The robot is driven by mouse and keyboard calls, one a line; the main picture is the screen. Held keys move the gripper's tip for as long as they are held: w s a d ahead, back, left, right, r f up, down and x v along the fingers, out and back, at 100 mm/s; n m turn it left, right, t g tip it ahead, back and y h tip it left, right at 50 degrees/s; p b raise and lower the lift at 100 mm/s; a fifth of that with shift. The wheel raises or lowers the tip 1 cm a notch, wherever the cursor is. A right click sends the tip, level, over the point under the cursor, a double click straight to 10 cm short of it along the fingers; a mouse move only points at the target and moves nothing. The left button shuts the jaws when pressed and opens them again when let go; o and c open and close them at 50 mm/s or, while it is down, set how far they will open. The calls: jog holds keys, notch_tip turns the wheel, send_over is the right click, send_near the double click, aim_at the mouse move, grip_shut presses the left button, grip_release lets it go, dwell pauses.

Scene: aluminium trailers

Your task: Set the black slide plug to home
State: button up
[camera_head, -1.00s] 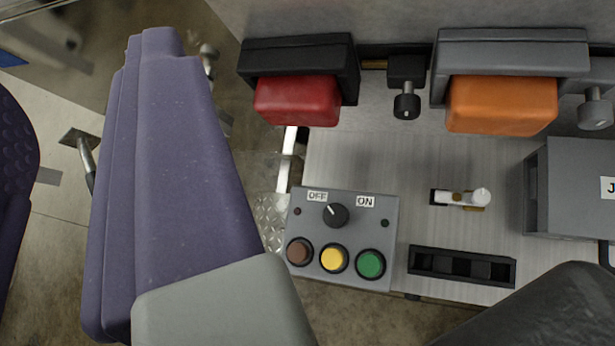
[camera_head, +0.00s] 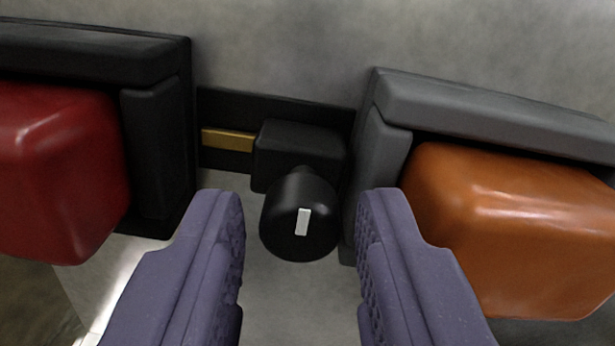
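The black slide plug (camera_head: 299,216) is a round black knob with a white mark on its face, on a black block (camera_head: 300,152). The block sits at the right end of a dark slot. A brass strip (camera_head: 227,140) shows in the slot to the left of the block. My gripper (camera_head: 300,215) is open, with one purple finger on each side of the knob. A gap shows between the knob and each finger, and nothing is held.
A red block (camera_head: 62,170) in a black housing (camera_head: 158,150) stands close on the left. An orange block (camera_head: 515,225) in a grey housing (camera_head: 490,115) stands close on the right, next to my right finger. A grey wall (camera_head: 300,45) rises behind the slot.

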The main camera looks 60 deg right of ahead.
jog(key=shift+w+d, duration=0.15)
grip_shut()
jog(key=shift+w+a, duration=0.5)
jog(key=shift+w, duration=0.2)
jog(key=shift+w+a, duration=0.45)
jog(key=shift+w, duration=0.2)
grip_release()
jog(key=shift+w+a, duration=0.1)
